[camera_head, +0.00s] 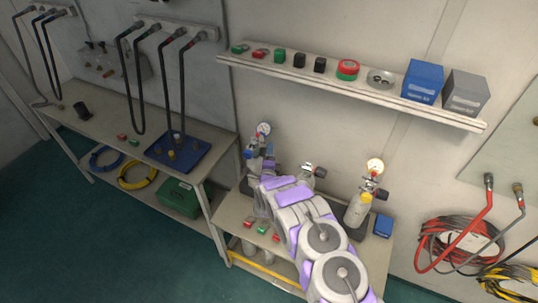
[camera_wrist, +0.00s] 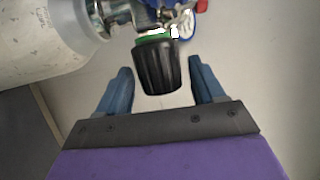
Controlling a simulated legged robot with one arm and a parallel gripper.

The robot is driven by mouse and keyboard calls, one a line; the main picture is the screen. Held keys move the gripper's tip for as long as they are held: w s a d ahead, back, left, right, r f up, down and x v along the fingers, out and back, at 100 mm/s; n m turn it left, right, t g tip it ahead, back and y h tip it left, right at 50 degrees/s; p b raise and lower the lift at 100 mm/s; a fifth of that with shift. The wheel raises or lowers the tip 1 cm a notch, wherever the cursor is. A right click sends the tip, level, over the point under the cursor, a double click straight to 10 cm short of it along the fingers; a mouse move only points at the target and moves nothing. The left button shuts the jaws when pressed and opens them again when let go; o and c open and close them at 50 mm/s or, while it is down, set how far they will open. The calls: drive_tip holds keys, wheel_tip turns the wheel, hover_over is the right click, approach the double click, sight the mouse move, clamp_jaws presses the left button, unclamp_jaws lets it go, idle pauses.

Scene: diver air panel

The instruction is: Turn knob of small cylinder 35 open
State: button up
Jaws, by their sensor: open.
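In the wrist view a black ribbed knob (camera_wrist: 158,66) with a green ring sits on a metal valve (camera_wrist: 118,16). The valve joins the neck of a pale grey cylinder (camera_wrist: 45,35), whose faint print I cannot read. My gripper (camera_wrist: 160,68) is open, its blue fingers on either side of the knob, with a visible gap on each side. In the head view my arm reaches over the low bench to the left cylinder (camera_head: 253,166), which carries a gauge (camera_head: 263,129). My fingers and the knob are hidden there.
A middle cylinder (camera_head: 306,180) and a right cylinder (camera_head: 357,211) with a gauge (camera_head: 375,165) stand close by. A blue box (camera_head: 383,225) is at the bench's right. A wall shelf (camera_head: 350,88) with several small items runs above.

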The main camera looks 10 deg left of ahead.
drive_tip(key=shift+a, duration=0.1)
drive_tip(key=shift+a, duration=0.15)
drive_tip(key=c, duration=1)
drive_tip(key=shift+f, duration=0.1)
